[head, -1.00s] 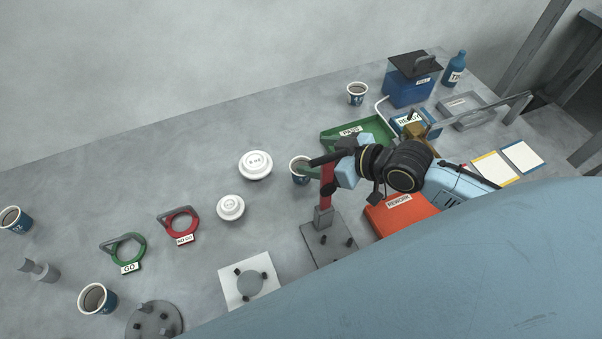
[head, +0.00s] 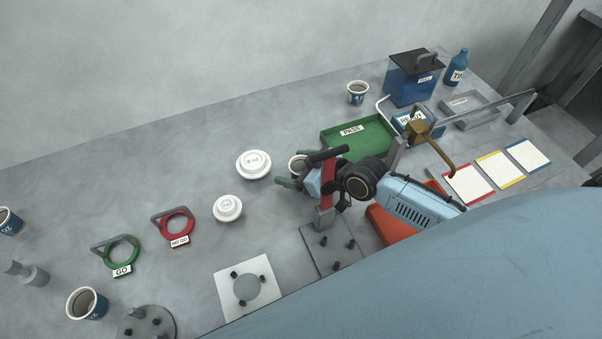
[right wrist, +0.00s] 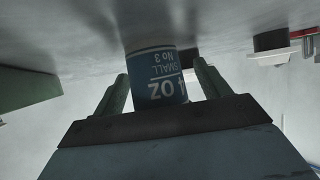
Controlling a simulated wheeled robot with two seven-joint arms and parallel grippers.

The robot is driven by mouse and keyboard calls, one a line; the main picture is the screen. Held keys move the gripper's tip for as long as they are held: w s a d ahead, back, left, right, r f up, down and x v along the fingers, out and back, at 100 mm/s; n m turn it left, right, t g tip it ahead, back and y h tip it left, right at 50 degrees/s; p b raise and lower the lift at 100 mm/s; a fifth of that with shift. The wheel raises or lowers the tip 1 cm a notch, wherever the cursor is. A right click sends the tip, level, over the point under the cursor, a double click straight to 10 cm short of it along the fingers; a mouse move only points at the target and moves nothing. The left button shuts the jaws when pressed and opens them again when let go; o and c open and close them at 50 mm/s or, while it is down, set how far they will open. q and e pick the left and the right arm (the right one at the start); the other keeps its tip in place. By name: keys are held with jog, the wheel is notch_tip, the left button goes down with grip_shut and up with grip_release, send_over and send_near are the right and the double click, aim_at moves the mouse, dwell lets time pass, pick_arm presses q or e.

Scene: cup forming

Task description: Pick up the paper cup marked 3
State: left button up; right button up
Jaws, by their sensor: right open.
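The paper cup marked No 3 (right wrist: 158,72) is a small blue and white cup. It stands on the table between the two fingers of my right gripper in the right wrist view, its print upside down. In the head view the white rim of this cup (head: 294,162) shows behind the arm, and most of it is hidden. My right gripper (head: 284,183) is open, with its green fingers low beside the cup; it also shows in the right wrist view (right wrist: 162,85). Whether the fingers touch the cup I cannot tell. My left gripper is not in view.
A red post stand (head: 327,195) rises close by my right arm. White lid stacks (head: 253,164) are left of the cup. A green PASS tray (head: 375,136) lies beyond it, an orange tray (head: 381,224) under the arm. Other cups (head: 357,93) stand elsewhere.

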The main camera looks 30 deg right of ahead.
jog(key=c, duration=1)
